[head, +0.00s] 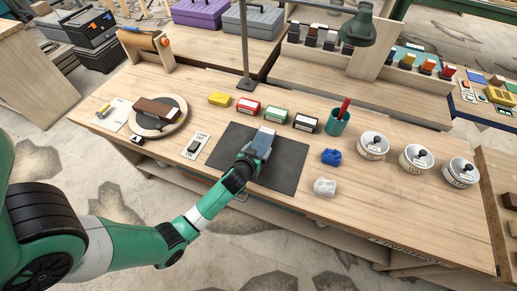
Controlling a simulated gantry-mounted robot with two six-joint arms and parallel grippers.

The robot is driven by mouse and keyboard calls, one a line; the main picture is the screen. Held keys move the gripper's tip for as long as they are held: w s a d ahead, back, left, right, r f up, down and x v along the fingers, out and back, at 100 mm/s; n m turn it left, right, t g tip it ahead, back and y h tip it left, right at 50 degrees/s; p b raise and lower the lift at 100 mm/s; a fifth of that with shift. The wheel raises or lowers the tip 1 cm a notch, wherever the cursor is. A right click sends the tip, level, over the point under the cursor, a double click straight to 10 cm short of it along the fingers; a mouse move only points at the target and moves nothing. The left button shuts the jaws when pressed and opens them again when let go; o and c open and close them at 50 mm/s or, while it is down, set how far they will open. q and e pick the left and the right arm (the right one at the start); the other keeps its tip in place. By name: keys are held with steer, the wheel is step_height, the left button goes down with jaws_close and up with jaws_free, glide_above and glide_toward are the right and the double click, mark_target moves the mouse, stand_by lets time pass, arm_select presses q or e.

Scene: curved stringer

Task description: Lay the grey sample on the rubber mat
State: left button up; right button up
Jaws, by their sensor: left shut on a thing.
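The dark rubber mat (284,179) lies flat in the middle of the wooden bench. My left gripper (257,153) is over the mat, shut on the grey sample (263,142), a small grey block. The sample shows above the mat's middle; I cannot tell whether it touches the mat. The gripper hides its lower part. My right gripper is out of view.
Behind the mat stand yellow (219,99), red (247,107), green (275,114) and black boxes (305,122) and a teal cup (337,123). To the right are blue (331,156) and white lumps (324,187) and lidded tins (415,158). A round board (176,124) is left.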

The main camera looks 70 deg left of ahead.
arm_select(q)
steer(key=shift+f+b, duration=0.6)
steer(key=o, duration=1.4)
steer(key=shift+c, duration=0.2)
steer(key=shift+s+d+r+p, duration=0.2)
steer(key=shift+d+r+p, duration=0.05)
steer(key=shift+p, duration=0.05)
steer(key=p+v, duration=0.3)
steer(key=v, duration=0.8)
steer(key=shift+f, duration=0.15)
